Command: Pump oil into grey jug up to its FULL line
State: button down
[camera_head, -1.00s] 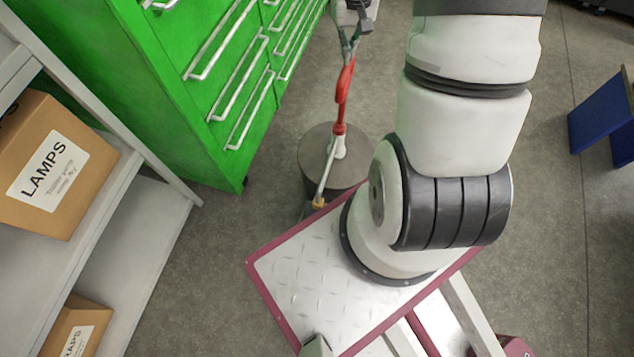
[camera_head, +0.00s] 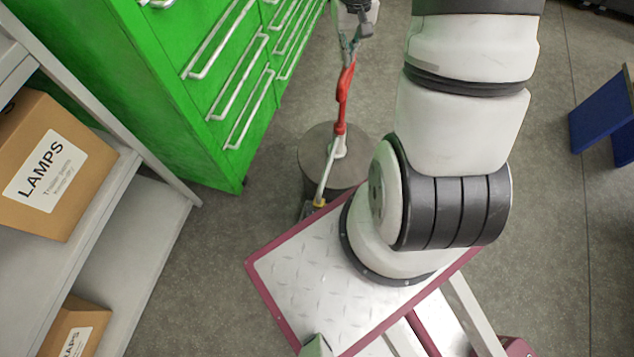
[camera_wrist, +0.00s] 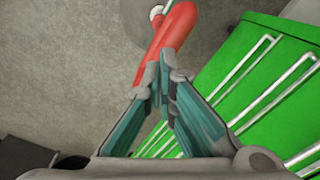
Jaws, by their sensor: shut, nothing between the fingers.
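A hand pump with a red handle (camera_head: 344,88) stands on a grey drum (camera_head: 311,157). A small dark shape (camera_head: 306,211) shows under the tip, mostly hidden by my base. I cannot make out the grey jug, its FULL line or any oil.
A green drawer cabinet (camera_head: 190,110) with white bar handles stands left of the drum. A grey shelf (camera_head: 150,215) at far left holds a LAMPS box (camera_head: 90,205). A blue trestle (camera_head: 600,120) stands at far right. Floor between cabinet and shelf is clear.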

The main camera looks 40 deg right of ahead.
jog(key=shift+f+b, duration=3.15)
jog(key=shift+f, duration=2)
jog(key=shift+r+p, duration=4.3)
jog(key=shift+r, duration=1.6)
